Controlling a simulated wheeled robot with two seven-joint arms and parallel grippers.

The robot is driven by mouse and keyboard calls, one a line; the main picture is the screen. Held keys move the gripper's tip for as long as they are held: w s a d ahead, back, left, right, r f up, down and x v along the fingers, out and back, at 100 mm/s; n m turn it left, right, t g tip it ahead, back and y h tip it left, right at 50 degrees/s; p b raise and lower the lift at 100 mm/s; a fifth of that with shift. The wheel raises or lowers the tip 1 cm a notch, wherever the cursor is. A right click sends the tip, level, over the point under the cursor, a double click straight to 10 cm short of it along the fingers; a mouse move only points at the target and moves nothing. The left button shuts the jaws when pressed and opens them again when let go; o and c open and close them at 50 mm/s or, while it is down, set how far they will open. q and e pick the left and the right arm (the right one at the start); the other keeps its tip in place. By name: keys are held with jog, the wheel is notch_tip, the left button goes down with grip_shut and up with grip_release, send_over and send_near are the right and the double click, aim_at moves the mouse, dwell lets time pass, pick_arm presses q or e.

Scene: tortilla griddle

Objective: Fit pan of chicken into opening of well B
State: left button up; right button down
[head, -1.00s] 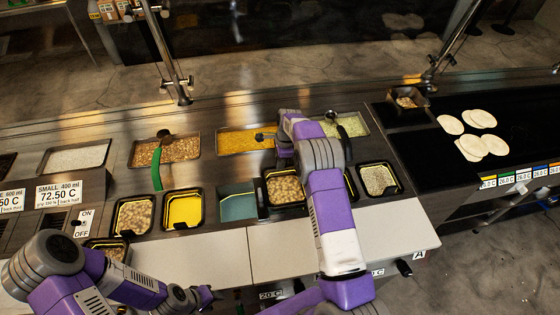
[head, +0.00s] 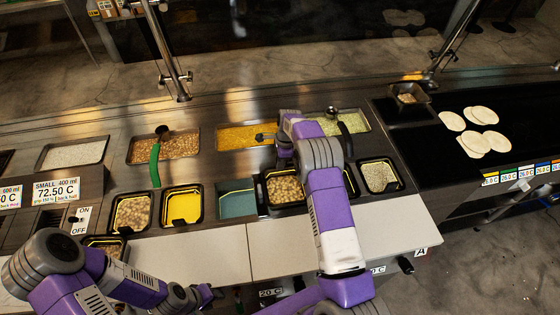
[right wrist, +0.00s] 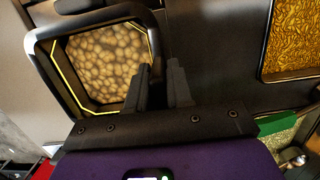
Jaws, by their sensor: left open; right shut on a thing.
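The pan of chicken (head: 286,189), a black pan with a yellow inner line and tan chunks, is in the front row of the counter in the head view. It fills the upper left of the right wrist view (right wrist: 100,65). My right gripper (right wrist: 160,85) is shut on its rim at the side. The pan looks roughly level; I cannot tell whether it is seated or just above the counter. A teal, panless opening (head: 237,204) lies left of it. Another dark opening (head: 350,183) is partly behind my right arm. Well B's label is not readable. My left gripper (head: 207,295) is open and empty at the front.
A yellow-filled pan (head: 183,207) and a chunk-filled pan (head: 132,212) stand to the left. A pale-filled pan (head: 380,177) is right. Larger food trays (head: 165,147) with utensils lie behind. Tortillas (head: 480,116) lie on the griddle (head: 520,110) at right.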

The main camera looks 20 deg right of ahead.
jog(key=shift+f+b, duration=1.1)
jog(key=shift+f, duration=0.45)
jog(key=shift+s+f, duration=0.1)
jog(key=shift+f, duration=0.2)
jog(key=c, duration=0.9)
grip_release()
jog(key=shift+b, duration=0.3)
jog(key=shift+c, duration=0.2)
jog(key=r+p, duration=0.1)
jog(key=r, duration=0.1)
jog(key=r+p, duration=0.2)
jog(key=r, duration=0.1)
jog(key=d+r+p, duration=0.1)
jog(key=r, duration=0.2)
jog(key=shift+s+p, duration=0.2)
jog(key=shift+p, duration=0.2)
